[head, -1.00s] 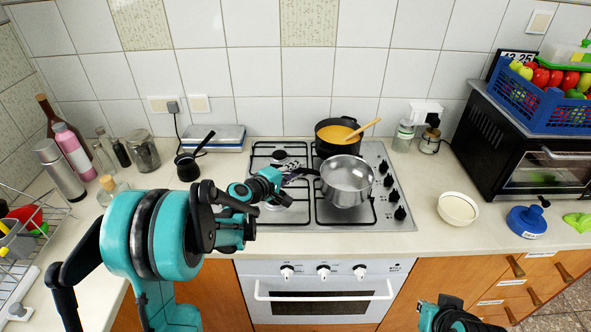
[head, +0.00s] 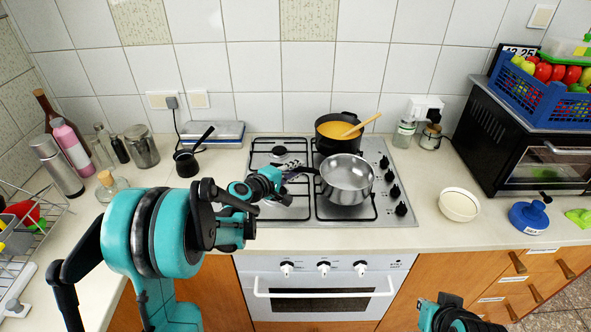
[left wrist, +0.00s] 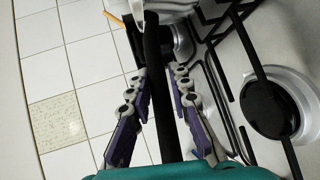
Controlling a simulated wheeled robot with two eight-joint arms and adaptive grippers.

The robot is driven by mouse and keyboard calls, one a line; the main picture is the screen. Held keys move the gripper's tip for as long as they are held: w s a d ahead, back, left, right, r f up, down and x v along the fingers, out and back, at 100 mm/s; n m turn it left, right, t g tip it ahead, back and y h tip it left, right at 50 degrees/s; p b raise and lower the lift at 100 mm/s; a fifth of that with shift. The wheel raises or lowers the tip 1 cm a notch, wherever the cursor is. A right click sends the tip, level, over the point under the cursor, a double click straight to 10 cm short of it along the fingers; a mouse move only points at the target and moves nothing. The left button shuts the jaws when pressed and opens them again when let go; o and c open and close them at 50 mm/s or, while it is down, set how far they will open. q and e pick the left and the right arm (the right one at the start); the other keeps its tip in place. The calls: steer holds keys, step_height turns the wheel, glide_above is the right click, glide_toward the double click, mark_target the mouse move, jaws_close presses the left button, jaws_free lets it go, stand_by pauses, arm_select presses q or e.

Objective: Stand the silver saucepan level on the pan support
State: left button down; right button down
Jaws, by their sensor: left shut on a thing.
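The silver saucepan (head: 347,181) is over the front right burner of the pan support (head: 324,214). Its open top faces up, and I cannot tell whether its base touches the grate or hangs slightly above it. Its dark handle (head: 309,171) points left. My left gripper (head: 290,175) is shut on that handle. In the left wrist view the black handle (left wrist: 156,95) runs between the two purple fingers, with part of the pan body (left wrist: 165,6) at the top edge. Only a teal and black part of my right arm shows at the bottom right; its fingers are out of view.
A black pot (head: 330,137) of orange food with a wooden spoon (head: 362,124) stands close behind, on the back right burner. The left burners (head: 279,152) are empty. A cream bowl (head: 459,205) stands right of the hob. A small dark coffee pot (head: 187,162) stands left.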

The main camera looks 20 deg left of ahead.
arm_select(q)
steer(key=shift+f, duration=0.1)
steer(key=c, duration=1.3)
jaws_free()
steer(key=v, duration=1.2)
steer(key=s+d+f+m+g+y, duration=0.2)
steer(key=s+d+m+g, duration=0.3)
steer(key=s+d+m, duration=0.5)
steer(key=s+a+m+y, duration=0.1)
steer(key=s, duration=0.3)
steer(key=s+f+m+g+y, duration=0.1)
steer(key=s, duration=0.3)
steer(key=s+a+f+m+y, duration=0.1)
steer(key=s, duration=0.4)
steer(key=shift+a+f+m+g+y, duration=0.1)
steer(key=shift+a+m+g+y, duration=0.2)
steer(key=shift+a+g, duration=0.1)
